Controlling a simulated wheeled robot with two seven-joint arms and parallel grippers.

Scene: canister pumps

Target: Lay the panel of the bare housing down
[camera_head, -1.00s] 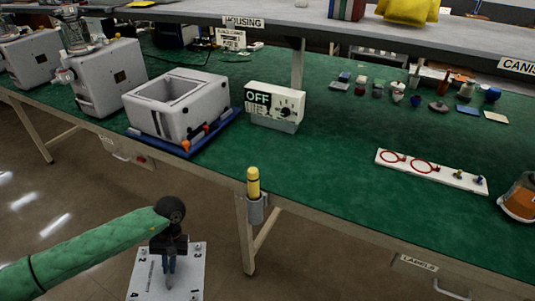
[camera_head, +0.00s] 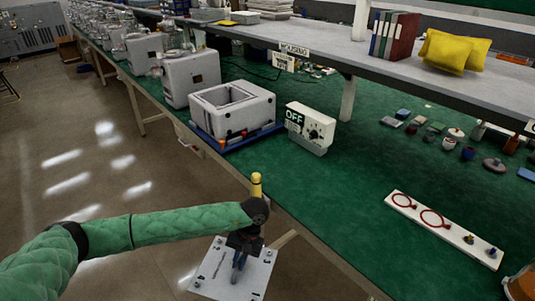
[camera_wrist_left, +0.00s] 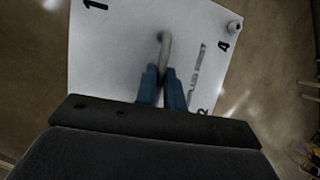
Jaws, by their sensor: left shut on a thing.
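The panel (camera_head: 212,277) is a pale flat plate with numbered corners and small knobs. My left gripper (camera_head: 238,266) is shut on the handle in the middle of the panel and holds it over the floor, in front of the bench edge. In the left wrist view the blue fingertips (camera_wrist_left: 163,88) pinch the handle (camera_wrist_left: 165,48), and the panel (camera_wrist_left: 110,75) spreads out below them. The bare housing (camera_head: 235,107), a grey box with an open top, sits on a blue tray (camera_head: 228,148) on the green bench. My right gripper is out of view.
A white box marked OFF (camera_head: 311,128) stands right of the housing. A white board with red rings (camera_head: 444,230) lies at the right. Closed housings (camera_head: 188,78) line the bench at the left. A yellow-topped post (camera_head: 256,184) stands at the bench edge. Green bench top (camera_head: 345,190) is clear in the middle.

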